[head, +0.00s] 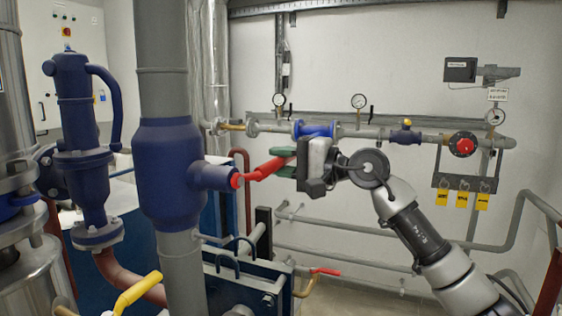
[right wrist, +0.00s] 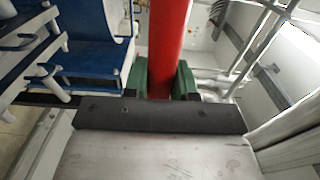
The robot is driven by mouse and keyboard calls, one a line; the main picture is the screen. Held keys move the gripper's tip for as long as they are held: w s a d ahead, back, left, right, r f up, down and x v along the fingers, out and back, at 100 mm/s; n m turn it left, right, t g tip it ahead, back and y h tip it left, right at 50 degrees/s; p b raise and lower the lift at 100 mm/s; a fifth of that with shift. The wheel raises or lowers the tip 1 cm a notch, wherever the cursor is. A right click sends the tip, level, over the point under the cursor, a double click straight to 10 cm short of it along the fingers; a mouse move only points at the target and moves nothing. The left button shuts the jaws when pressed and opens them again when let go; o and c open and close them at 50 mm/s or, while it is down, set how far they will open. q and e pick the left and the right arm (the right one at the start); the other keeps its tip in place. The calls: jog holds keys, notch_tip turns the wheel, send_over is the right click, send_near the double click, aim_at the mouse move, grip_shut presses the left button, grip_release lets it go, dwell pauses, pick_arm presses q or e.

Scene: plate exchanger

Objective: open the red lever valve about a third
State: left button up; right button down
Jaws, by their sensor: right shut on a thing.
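The red lever (head: 265,168) sticks out to the right from the stub on the blue valve body (head: 165,172) in the head view, tilting slightly upward toward its free end. My right gripper (head: 284,162) has its green fingers at the outer end of the lever. In the right wrist view the red lever (right wrist: 168,45) runs between the two green fingers of my right gripper (right wrist: 160,78), which is shut on it. The fingers hide part of the lever's end. My left gripper is not in view.
A second, smaller red lever (head: 326,271) sits on a low pipe. A yellow lever (head: 137,292) is at the front left. Gauges (head: 358,101) and a red round knob (head: 464,144) are on the wall pipe. Blue exchanger plates (head: 240,285) stand below the valve.

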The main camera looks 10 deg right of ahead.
jog(key=shift+r+n+b, duration=0.5)
jog(key=shift+r+n, duration=0.2)
jog(key=shift+r, duration=0.05)
jog(key=shift+s+a+r+n, duration=0.1)
jog(key=shift+s+r+n, duration=0.05)
jog(key=shift+r+n, duration=0.65)
jog(key=shift+s+a+r+n+b, duration=0.1)
jog(key=shift+s+r+n, duration=0.1)
jog(key=shift+r+n, duration=0.35)
jog(key=shift+s+a+r+n+b, duration=0.1)
jog(key=shift+s+a+r+n, duration=0.05)
jog(key=shift+r+n, duration=0.4)
jog(key=shift+s+a+r+n+b, duration=0.1)
jog(key=shift+s+r+n, duration=0.1)
jog(key=shift+r+n, duration=0.35)
jog(key=shift+r, duration=0.2)
jog(key=c, duration=0.9)
grip_release()
jog(key=shift+f, duration=0.1)
